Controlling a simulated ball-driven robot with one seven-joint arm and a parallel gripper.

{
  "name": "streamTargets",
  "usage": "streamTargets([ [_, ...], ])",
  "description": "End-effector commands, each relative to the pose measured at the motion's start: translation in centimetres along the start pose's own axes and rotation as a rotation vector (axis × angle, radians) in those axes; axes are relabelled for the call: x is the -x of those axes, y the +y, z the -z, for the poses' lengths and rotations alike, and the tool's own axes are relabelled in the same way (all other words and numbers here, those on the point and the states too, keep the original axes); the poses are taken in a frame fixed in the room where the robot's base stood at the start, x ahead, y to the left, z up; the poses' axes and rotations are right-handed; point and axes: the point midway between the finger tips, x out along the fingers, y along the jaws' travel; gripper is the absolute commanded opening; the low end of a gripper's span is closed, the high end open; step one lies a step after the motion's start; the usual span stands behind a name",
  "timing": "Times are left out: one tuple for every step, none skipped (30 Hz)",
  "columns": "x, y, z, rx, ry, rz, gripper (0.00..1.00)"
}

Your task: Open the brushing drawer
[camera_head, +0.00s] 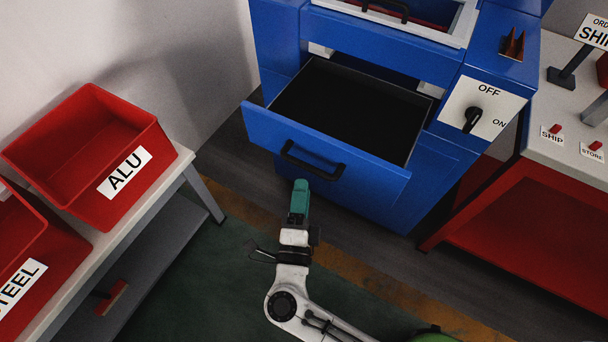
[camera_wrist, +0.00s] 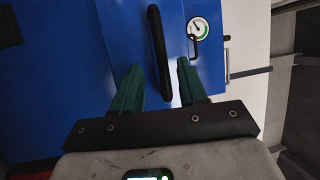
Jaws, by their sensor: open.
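The brushing drawer is most likely the blue drawer (camera_head: 325,148) in the head view, pulled well out of the blue cabinet (camera_head: 277,40), with a dark, empty-looking inside. Its black bar handle (camera_head: 312,167) is on the front face. My gripper (camera_head: 300,186) has teal fingers and is just below and in front of this handle. In the wrist view the black handle (camera_wrist: 159,52) stands beyond and between the two fingertips of my open gripper (camera_wrist: 160,68). I cannot tell whether the fingers touch it. Nothing is held.
A panel with an OFF/ON knob (camera_head: 473,118) is at right. A red ALU bin (camera_head: 88,150) stands on a bench at left, a red-sided table (camera_head: 540,220) at right. A round gauge (camera_wrist: 197,28) shows in the wrist view.

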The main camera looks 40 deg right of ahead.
Motion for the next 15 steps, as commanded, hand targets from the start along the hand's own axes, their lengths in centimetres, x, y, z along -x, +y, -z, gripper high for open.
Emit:
streamTargets([
  [1.0, 0.2, 0.0, -0.001, -0.002, -0.002, 0.42],
  [1.4, 0.2, 0.0, -0.001, -0.001, -0.002, 0.42],
  [2.0, 0.2, 0.0, 0.000, -0.002, -0.001, 0.42],
  [2.4, 0.2, 0.0, 0.000, -0.001, -0.001, 0.42],
  [2.7, 0.2, 0.0, 0.000, -0.001, -0.001, 0.42],
  [3.0, 0.1, 0.0, 0.000, -0.001, -0.001, 0.42],
  [3.2, 0.1, 0.0, 0.000, -0.001, -0.001, 0.42],
  [3.4, 0.1, 0.0, -0.001, -0.001, -0.001, 0.42],
  [3.6, 0.0, 0.0, -0.001, 0.000, -0.001, 0.42],
  [3.7, 0.0, 0.0, -0.001, 0.001, 0.000, 0.42],
  [3.7, 0.0, 0.0, -0.001, 0.001, 0.000, 0.42],
  [3.8, 0.0, 0.0, -0.001, 0.001, 0.000, 0.42],
  [3.8, 0.0, 0.0, -0.001, 0.001, 0.000, 0.42],
  [3.8, 0.0, 0.0, -0.001, 0.001, 0.000, 0.42],
  [3.8, 0.0, 0.0, -0.001, 0.001, 0.000, 0.42],
])
